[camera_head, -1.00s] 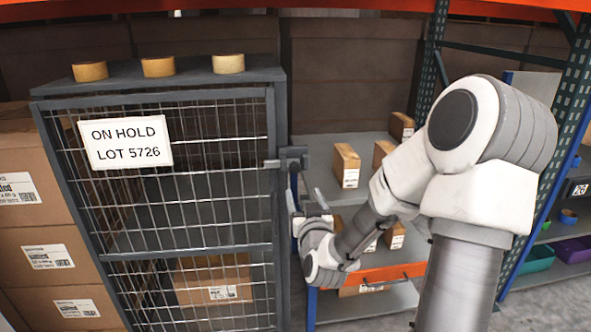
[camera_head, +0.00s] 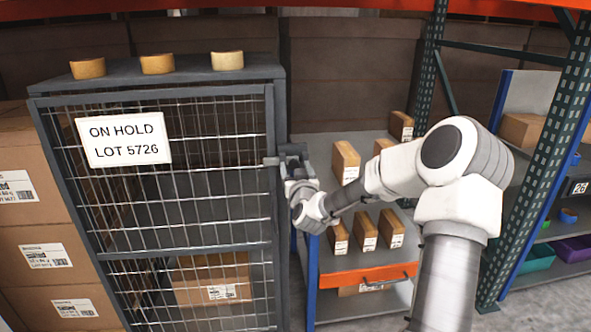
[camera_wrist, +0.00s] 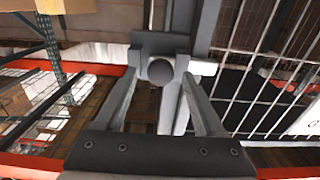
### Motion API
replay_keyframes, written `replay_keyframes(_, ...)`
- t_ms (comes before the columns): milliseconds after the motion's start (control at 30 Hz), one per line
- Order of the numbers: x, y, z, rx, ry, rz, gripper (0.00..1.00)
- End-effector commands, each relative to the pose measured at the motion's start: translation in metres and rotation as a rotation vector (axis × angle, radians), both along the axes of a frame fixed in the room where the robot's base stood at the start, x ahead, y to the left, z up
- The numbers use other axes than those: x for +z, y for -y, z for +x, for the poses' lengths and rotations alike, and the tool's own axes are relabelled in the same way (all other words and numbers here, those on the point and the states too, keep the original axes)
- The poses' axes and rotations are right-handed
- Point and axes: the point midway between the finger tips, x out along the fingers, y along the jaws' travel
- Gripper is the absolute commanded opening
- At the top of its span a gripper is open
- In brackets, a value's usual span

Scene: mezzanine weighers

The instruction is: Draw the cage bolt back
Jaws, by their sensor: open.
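The cage (camera_head: 150,200) is a dark grey frame with a wire mesh door, and the door looks closed. The cage bolt (camera_head: 271,160) is a grey bar at the right edge of the door, by a dark bracket. In the wrist view a round knob (camera_wrist: 160,72) shows at the end of the bolt, in front of its grey block. My gripper (camera_head: 293,176) is at the bolt, partly hiding it in the head view. In the wrist view my gripper (camera_wrist: 163,88) is open, with one finger each side of the knob. Contact cannot be told.
A sign (camera_head: 125,139) reading "ON HOLD LOT 5726" hangs on the mesh. Several round tan pieces (camera_head: 157,64) stand on the cage top (camera_head: 200,76). To the right is a rack shelf (camera_head: 325,270) with small boxes (camera_head: 364,232) and an orange beam (camera_head: 362,276).

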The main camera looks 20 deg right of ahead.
Motion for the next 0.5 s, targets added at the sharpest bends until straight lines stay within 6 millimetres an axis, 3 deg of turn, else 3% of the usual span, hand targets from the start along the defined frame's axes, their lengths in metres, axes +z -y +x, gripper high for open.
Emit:
replay_keyframes(200, -0.0001, -0.0003, 0.0000, 0.001, 0.000, 0.000, 0.68)
replay_keyframes(500, -0.0002, -0.0003, -0.0002, 0.001, 0.000, 0.000, 0.14)
